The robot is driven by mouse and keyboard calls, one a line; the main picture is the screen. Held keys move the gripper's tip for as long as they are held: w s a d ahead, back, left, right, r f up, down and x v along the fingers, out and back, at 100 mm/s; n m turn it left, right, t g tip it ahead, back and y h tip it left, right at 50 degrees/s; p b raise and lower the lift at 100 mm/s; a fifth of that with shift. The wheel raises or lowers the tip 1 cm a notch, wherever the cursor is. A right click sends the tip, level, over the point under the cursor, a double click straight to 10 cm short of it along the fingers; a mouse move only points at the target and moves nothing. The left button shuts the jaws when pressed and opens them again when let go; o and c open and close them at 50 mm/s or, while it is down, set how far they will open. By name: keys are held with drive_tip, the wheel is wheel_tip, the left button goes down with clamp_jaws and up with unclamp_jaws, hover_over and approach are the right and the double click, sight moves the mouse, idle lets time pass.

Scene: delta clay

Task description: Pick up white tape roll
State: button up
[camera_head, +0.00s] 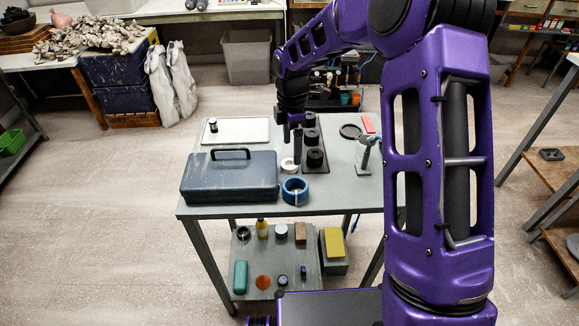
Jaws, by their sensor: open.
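A small white roll (287,164), which looks like the white tape roll, lies on the grey table (340,200), just right of the dark blue toolbox. My gripper (292,145) points down above the table, a little above and beyond the white roll in the picture. Its fingers are apart and nothing shows between them. The right finger overlaps the roll's right edge in the picture, so I cannot tell its exact height over it. The roll is mostly visible.
The dark blue toolbox (230,178) stands left of the roll, and a blue tape roll (295,190) lies in front. Black cylinders (315,157) stand on a dark plate at right. A metal stand (365,158) is farther right. A white tray (240,131) lies at the back left.

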sight(289, 163)
drive_tip(key=f, duration=0.3)
drive_tip(key=f+b, duration=0.1)
drive_tip(key=f, duration=0.1)
drive_tip(key=shift+s+a, duration=0.2)
drive_tip(key=shift+a, duration=0.1)
drive_tip(key=c, duration=1.4)
